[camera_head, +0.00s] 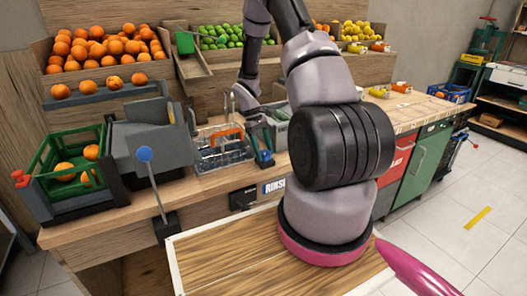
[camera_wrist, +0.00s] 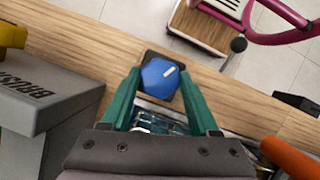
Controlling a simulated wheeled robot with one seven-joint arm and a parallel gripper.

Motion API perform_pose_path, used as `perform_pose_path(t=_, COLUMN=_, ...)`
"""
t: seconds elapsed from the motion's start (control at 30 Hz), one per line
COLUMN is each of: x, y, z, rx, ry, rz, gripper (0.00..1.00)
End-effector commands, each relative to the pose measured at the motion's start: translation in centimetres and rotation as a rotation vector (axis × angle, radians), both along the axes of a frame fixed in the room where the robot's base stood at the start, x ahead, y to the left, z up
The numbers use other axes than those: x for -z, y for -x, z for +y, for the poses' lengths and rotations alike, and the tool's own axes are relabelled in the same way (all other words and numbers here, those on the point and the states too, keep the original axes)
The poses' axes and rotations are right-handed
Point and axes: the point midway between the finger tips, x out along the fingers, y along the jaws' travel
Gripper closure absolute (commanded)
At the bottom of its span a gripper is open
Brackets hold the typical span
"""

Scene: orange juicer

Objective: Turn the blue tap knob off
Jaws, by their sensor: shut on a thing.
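The blue tap knob (camera_wrist: 157,80) is a rounded blue cap with a short white mark on a dark square base, centred in the wrist view. My gripper (camera_wrist: 160,75) has one green finger on each side of it and is shut on it. In the head view, my gripper (camera_head: 263,158) is low at the counter's front edge, right of the wire basket. Only a little of the blue knob (camera_head: 265,156) shows there between the fingertips, so its mark is hidden in that view.
A wire basket with an orange handle (camera_head: 222,132) sits in the counter beside my gripper. A grey box (camera_wrist: 45,100) stands left in the wrist view. Further left are a blue-ball lever (camera_head: 144,154) and a green crate (camera_head: 43,165) with oranges. Fruit bins (camera_head: 108,82) line the back.

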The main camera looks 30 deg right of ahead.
Motion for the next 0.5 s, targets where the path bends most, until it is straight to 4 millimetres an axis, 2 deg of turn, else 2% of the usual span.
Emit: perform_pose_path(t=0.5, x=-0.07, y=-0.13, z=-0.39, rx=0.492, ry=0.000, rz=-0.003, gripper=0.94)
